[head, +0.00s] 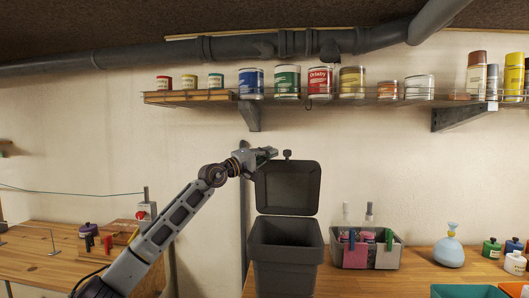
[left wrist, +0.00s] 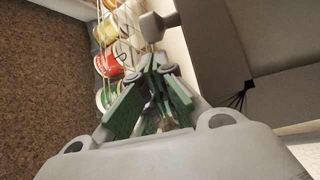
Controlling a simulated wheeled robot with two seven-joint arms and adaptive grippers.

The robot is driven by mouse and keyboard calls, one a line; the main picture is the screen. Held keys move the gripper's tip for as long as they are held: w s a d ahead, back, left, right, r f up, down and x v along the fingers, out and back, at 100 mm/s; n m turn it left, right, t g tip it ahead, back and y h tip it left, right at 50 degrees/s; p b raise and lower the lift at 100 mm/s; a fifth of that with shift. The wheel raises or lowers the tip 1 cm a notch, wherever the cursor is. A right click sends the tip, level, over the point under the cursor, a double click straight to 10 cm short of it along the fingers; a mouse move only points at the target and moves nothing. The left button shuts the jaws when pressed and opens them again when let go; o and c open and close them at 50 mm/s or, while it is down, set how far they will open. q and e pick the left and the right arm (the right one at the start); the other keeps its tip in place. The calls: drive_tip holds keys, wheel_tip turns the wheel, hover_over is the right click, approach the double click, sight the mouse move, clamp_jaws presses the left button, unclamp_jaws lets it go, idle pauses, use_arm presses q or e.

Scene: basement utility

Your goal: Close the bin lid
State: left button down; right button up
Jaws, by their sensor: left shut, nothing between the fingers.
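A dark grey bin (head: 286,258) stands in the middle of the head view. Its lid (head: 289,187) is raised upright at the back, with a small knob (head: 287,154) on its top edge. My left gripper (head: 272,153) is shut and empty at the lid's upper left corner, close to the knob. I cannot tell whether it touches the lid. In the left wrist view the shut fingers (left wrist: 158,90) show, with the knob (left wrist: 153,27) just beyond them and the grey lid (left wrist: 240,40) to the right. My right gripper is in neither view.
A wall shelf (head: 215,98) with several paint cans runs above the bin. A grey caddy (head: 385,255) with bottles stands right of it on a wooden bench (head: 410,270). Another bench (head: 40,262) is at the left. A pipe (head: 150,52) crosses above.

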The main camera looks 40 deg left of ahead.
use_arm(q)
drive_tip(key=shift+p+x, duration=0.75)
drive_tip(key=shift+x, duration=0.75)
drive_tip(key=shift+w+d+r, duration=0.1)
drive_tip(key=shift+w, duration=0.1)
